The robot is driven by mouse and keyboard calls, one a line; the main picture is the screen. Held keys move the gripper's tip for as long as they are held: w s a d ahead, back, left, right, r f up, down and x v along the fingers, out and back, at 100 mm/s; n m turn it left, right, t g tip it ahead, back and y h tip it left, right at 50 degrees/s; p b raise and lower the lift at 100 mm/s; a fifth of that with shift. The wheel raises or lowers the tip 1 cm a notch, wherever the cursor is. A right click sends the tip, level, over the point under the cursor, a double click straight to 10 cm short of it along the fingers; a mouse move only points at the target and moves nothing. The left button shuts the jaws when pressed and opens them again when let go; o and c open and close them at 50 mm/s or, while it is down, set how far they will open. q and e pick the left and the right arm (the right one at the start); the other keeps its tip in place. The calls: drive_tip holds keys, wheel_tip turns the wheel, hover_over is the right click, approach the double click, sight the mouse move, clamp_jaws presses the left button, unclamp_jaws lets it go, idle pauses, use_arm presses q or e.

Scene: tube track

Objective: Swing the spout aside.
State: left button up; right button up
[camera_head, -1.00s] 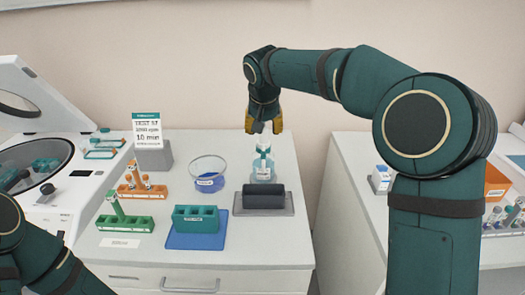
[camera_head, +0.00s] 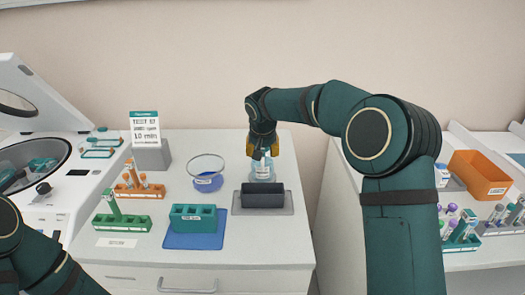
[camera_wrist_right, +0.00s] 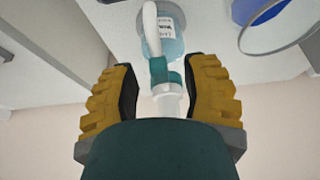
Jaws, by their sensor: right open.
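The dispenser bottle (camera_head: 262,172) stands upright at the back of the white bench, with pale blue liquid and a label. In the right wrist view the bottle (camera_wrist_right: 165,42) shows beyond a teal pump collar (camera_wrist_right: 159,74) and a white spout (camera_wrist_right: 150,28) that points toward the top of the picture. My right gripper (camera_head: 262,152) is above the bottle, pointing down. In the right wrist view its yellow-padded fingers (camera_wrist_right: 164,92) are open, one on each side of the pump head, with gaps visible. My left gripper is out of view; only part of my left arm shows.
A dark padded block on a grey plate (camera_head: 264,209) stands in front of the bottle. An open centrifuge (camera_head: 50,200) is further left.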

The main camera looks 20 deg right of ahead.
drive_tip(key=shift+o, duration=0.3)
clamp_jaws()
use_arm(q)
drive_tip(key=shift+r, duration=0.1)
use_arm(e)
drive_tip(key=shift+s+d, duration=0.1)
use_arm(q)
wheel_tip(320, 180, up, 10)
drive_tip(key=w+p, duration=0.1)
drive_tip(key=p, duration=0.9)
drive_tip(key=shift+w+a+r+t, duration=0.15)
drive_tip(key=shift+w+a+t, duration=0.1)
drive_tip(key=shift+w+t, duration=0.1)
use_arm(e)
drive_tip(key=w+d+n+y, duration=0.1)
drive_tip(key=d+n+y, duration=0.3)
drive_tip(key=d+n, duration=0.3)
drive_tip(key=shift+w+d+n+g, duration=0.3)
drive_tip(key=shift+d+n+g, duration=0.1)
drive_tip(key=shift+n, duration=1.6)
drive_tip(key=shift+f, duration=0.1)
